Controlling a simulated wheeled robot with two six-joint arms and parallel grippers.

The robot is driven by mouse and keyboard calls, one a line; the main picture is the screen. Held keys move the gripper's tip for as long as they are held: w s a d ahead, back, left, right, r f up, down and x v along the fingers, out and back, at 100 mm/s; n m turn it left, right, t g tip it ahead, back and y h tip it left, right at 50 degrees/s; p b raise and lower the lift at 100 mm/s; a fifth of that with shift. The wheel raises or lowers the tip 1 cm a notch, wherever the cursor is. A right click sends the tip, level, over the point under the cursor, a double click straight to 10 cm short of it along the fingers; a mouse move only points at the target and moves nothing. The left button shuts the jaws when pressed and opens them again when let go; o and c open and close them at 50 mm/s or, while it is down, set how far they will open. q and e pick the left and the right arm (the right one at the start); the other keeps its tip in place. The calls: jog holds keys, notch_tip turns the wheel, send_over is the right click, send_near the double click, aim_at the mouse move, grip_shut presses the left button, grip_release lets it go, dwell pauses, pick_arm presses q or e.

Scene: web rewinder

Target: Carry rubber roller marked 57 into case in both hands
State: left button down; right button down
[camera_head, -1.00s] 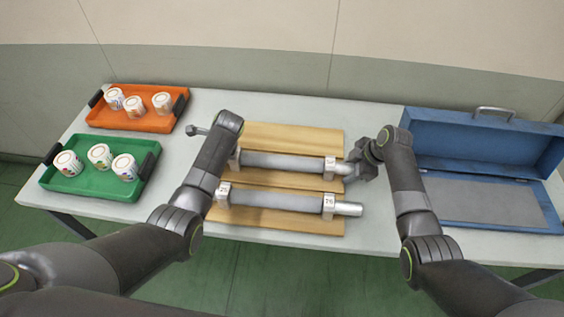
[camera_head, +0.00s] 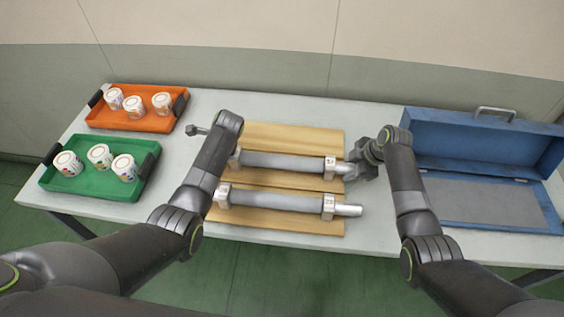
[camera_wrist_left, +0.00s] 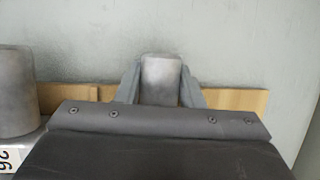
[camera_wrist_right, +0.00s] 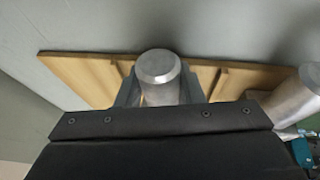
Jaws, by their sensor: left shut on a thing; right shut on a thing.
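The rear rubber roller (camera_head: 282,162) lies level across the wooden stand, with its ends at the white end blocks; its mark is too small to read for certain. My right gripper (camera_head: 354,171) is shut on its right metal end, which shows between the fingers in the right wrist view (camera_wrist_right: 158,85). My left gripper (camera_wrist_left: 160,85) is shut on its left metal end; the left arm hides this grip in the head view. The blue case (camera_head: 490,222) stands open at the right, its lid raised behind and its grey bottom bare.
A second roller (camera_head: 278,202) lies in front on the same wooden stand (camera_head: 285,228). An orange tray (camera_head: 140,123) and a green tray (camera_head: 90,188), each with white cups, stand at the left. A strip of bare table lies between stand and case.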

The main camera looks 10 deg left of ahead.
pick_arm(q)
jog(key=shift+r, duration=0.25)
pick_arm(e)
jog(key=shift+r, duration=0.3)
